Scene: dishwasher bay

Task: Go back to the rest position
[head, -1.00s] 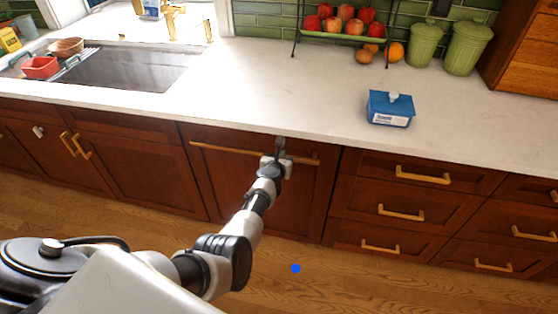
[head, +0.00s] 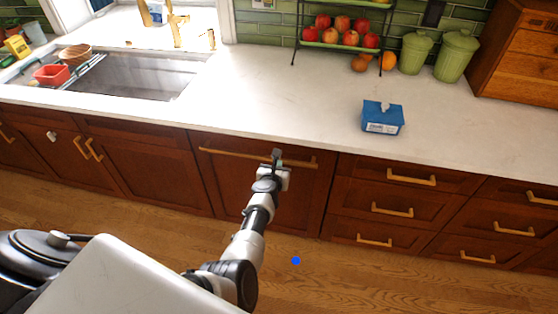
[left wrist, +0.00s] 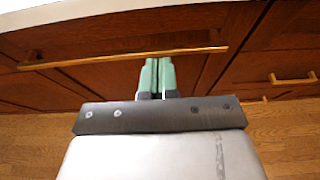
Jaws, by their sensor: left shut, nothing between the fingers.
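My left gripper (head: 276,155) is in front of the dishwasher panel (head: 240,187), near its long gold handle (head: 258,158). In the left wrist view its green-tipped fingers (left wrist: 157,76) are together with nothing between them. They overlap the handle (left wrist: 130,55) in the picture; whether they touch it I cannot tell. The panel stands upright and closed under the counter. My right gripper is not in view.
The white counter (head: 270,105) runs above, with a sink (head: 140,75) at left and a blue tissue box (head: 382,117) at right. Drawers with gold handles (head: 411,180) are right of the panel. The wooden floor (head: 340,275) in front is clear.

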